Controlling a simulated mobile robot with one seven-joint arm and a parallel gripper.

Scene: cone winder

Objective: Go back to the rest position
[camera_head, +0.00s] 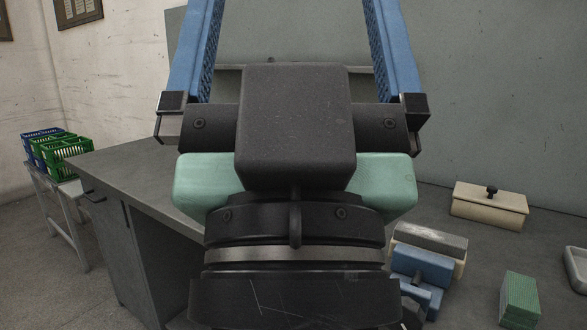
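My gripper (295,45) is large in the middle of the head view, pointing away from me. Its two blue fingers stand wide apart, one at the left and one at the right, and run out of the top of the picture. The fingertips are out of view. Nothing shows between the visible parts of the fingers except the grey panel behind, so it looks open and empty. My dark wrist hides the middle of the grey worktop (135,175).
At the right lie a cream box (488,208) with a black knob, a blue fixture (422,266) beside my wrist, a green block (519,300) and a pale tray (572,270). Green and blue crates (62,150) sit on a stand at left. A grey panel (490,90) rises behind.

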